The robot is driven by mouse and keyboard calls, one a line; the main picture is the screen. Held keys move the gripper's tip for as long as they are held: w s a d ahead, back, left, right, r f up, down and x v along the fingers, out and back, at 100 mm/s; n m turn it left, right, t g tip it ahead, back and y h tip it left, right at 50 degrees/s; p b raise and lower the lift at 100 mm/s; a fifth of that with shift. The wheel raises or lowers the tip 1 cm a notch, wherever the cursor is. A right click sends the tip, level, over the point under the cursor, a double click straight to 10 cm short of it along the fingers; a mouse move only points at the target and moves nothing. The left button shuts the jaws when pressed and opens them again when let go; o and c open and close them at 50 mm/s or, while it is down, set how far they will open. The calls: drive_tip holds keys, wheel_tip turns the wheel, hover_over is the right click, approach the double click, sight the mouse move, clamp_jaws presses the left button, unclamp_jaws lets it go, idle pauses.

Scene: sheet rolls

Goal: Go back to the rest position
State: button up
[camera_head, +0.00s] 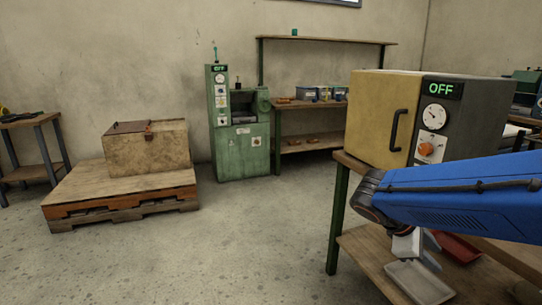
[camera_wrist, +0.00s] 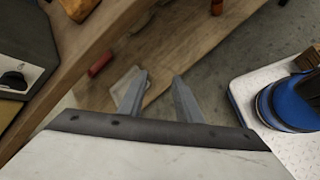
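My blue arm comes in from the right in the head view, bent down at its dark elbow joint. My gripper (camera_head: 430,243) hangs beside the workbench, partly hidden by the arm. In the wrist view my gripper (camera_wrist: 158,76) has its two grey fingers apart, with nothing held between them. Wooden bench boards show beyond the fingers.
A yellow and grey oven marked OFF (camera_head: 385,115) stands on the bench, close to my arm. A white tray (camera_head: 420,284) and a red tray (camera_head: 458,248) lie on the lower shelf. A green machine (camera_head: 240,140) and a pallet (camera_head: 120,200) stand farther off. Open floor lies left.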

drive_tip(key=s+a+f+m+t+y, duration=0.3)
drive_tip(key=s+a+m+y, duration=0.6)
drive_tip(key=s+a+m, duration=0.1)
drive_tip(key=shift+s+f+m+t, duration=0.35)
drive_tip(key=shift+s+m, duration=0.35)
drive_tip(key=shift+s, duration=0.7)
